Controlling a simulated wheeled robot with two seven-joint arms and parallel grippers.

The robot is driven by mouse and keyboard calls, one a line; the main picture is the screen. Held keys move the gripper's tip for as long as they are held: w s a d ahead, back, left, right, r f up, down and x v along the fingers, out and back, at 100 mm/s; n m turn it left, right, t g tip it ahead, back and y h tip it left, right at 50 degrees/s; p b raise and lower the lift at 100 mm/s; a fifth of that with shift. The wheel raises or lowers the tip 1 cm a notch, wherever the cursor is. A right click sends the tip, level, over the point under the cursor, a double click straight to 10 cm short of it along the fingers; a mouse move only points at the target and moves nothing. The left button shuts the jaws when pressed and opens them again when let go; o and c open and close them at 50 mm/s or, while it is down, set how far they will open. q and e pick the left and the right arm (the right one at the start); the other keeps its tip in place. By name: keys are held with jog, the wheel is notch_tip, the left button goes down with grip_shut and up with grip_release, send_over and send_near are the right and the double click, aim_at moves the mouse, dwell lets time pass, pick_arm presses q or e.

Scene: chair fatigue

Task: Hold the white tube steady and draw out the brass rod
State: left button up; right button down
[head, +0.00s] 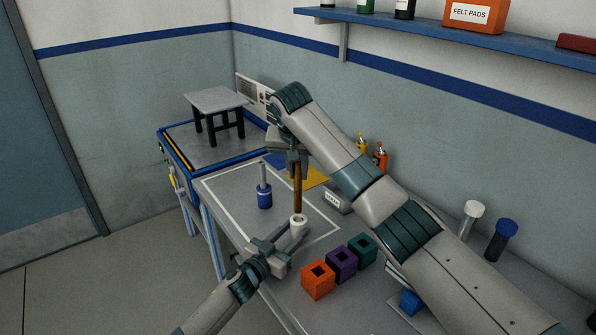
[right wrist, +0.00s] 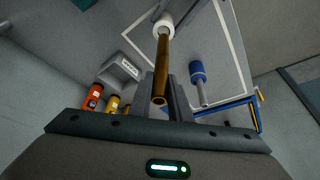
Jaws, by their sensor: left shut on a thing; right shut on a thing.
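The brass rod (head: 297,190) hangs upright from my right gripper (head: 292,168), which is shut on its upper part. The white tube (head: 299,224) stands upright directly below, and my left gripper (head: 282,250) is shut on it from the lower left. The rod's lower end is at the tube's mouth; I cannot tell whether it is still inside or just clear. In the right wrist view the rod (right wrist: 162,70) runs between the fingers toward the white tube (right wrist: 164,24), with its near end free.
A blue holder with a grey pin (head: 264,198) stands left of the rod. Orange (head: 318,280), purple (head: 342,264) and green (head: 363,248) blocks with square holes sit to the right. A small grey stool (head: 216,101) stands on the blue-edged platform (head: 176,160) behind. Bottles (head: 380,156) stand near the wall.

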pick_arm(q)
jog(key=o, duration=1.2)
jog(key=v, duration=1.2)
